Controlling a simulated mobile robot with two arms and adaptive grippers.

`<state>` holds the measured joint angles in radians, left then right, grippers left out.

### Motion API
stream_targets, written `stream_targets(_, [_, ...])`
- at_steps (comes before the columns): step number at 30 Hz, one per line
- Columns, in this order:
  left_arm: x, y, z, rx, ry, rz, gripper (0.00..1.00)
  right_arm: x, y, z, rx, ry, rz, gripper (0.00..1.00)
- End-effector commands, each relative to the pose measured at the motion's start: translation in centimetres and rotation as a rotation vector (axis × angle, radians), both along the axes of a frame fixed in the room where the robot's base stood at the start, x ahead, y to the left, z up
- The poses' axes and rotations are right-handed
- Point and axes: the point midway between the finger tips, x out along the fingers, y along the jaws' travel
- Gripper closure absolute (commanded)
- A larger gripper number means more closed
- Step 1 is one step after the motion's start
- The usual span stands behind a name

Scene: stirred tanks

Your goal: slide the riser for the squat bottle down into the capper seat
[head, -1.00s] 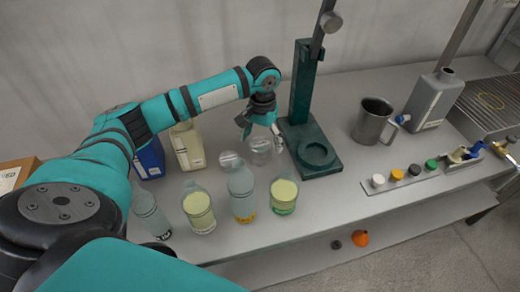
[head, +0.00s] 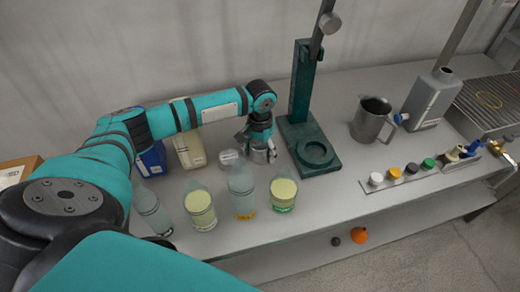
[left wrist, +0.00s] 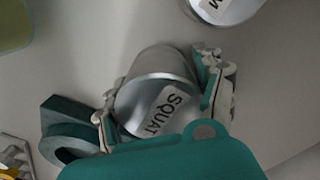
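The riser for the squat bottle is a short grey metal cylinder labelled SQUAT (left wrist: 168,98), standing on the bench. In the head view it (head: 262,156) is partly covered by my left gripper (head: 261,146). In the left wrist view my left gripper (left wrist: 162,95) has one finger on each side of the riser; the fingers look open, very close to its wall. The capper seat (head: 316,153) is the empty round recess in the dark green base of the capper stand, just right of the gripper. The seat's base also shows in the left wrist view (left wrist: 65,135). My right gripper is out of view.
A second riser (head: 229,159) stands just left of the squat one. Several bottles, among them a tall one (head: 242,190), stand along the front. The capper column (head: 303,85) rises behind the seat. A metal jug (head: 372,120) and a row of caps (head: 411,169) are to the right.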

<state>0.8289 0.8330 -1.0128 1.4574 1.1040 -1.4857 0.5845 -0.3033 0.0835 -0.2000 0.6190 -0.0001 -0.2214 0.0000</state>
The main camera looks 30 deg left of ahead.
Motion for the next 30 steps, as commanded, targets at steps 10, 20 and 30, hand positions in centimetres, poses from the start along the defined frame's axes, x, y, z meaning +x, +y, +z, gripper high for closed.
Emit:
stream_targets(10, [0.0,0.0,0.1,0.0,0.0,0.0,0.79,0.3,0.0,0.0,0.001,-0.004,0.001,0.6])
stream_targets(20, [0.1,0.0,0.7,-0.002,-0.004,0.0,0.83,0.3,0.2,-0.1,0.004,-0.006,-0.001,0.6])
stream_targets(30, [0.2,0.0,7.0,-0.002,-0.005,0.0,0.83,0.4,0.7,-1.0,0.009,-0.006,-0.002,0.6])
